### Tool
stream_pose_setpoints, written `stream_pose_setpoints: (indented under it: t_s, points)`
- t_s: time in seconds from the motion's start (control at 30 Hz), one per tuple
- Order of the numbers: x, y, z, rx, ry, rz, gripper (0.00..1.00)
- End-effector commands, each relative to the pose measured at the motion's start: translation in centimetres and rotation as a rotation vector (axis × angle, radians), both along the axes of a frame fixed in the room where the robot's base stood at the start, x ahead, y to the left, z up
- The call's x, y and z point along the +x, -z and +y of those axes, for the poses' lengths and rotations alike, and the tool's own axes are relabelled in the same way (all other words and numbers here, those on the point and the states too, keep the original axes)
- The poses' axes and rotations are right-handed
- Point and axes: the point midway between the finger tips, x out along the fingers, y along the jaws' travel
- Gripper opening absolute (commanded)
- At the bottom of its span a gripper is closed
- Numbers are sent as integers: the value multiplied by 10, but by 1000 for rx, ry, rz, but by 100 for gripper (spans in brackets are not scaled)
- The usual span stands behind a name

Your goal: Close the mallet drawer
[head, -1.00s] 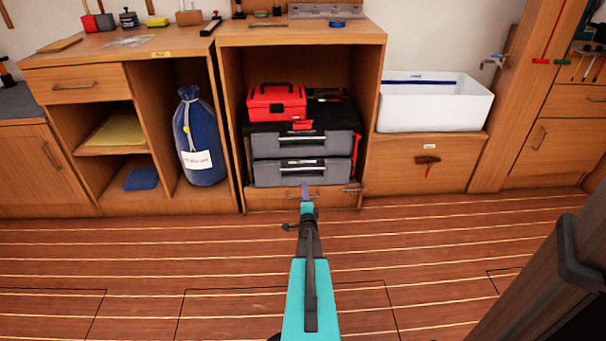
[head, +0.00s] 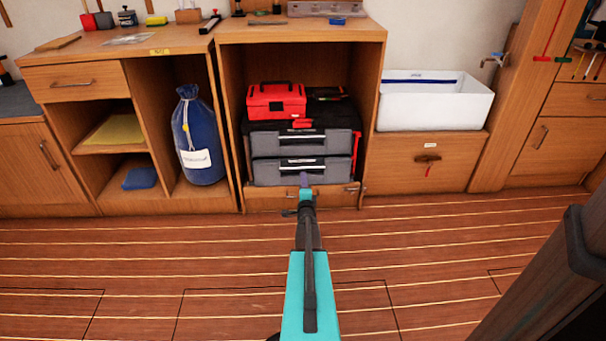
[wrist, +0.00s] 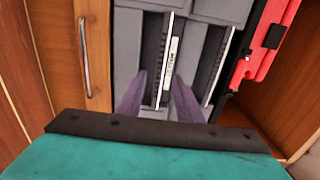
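Two grey drawers sit in the open cabinet bay, an upper one (head: 325,145) and a lower one (head: 270,173). I cannot read which is the mallet drawer. The lower drawer's pale label strip (wrist: 171,62) shows in the wrist view, its lettering too small to read. I cannot tell how far either drawer stands out. My gripper (head: 304,180) is in front of the lower grey drawer. In the wrist view my gripper (wrist: 159,98) has its two purple fingers apart, with nothing held between them. Whether the tips touch the drawer front is unclear.
A red toolbox (head: 276,101) stands on top of the grey drawers. A wooden drawer (head: 265,197) with a bar handle lies below them. A blue bag (head: 199,140) stands in the left bay, a white basin (head: 433,105) on the right. The plank floor (head: 130,260) is clear.

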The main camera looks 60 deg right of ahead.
Motion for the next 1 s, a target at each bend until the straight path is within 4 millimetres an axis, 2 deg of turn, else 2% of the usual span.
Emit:
stream_pose_setpoints:
  t_s: [0.53,0.73,1.0]
  points:
    - [35,2,-48,0,0,0,33]
    - [42,0,-57,-1,-1,-1,33]
    - [43,-1,-59,0,0,0,33]
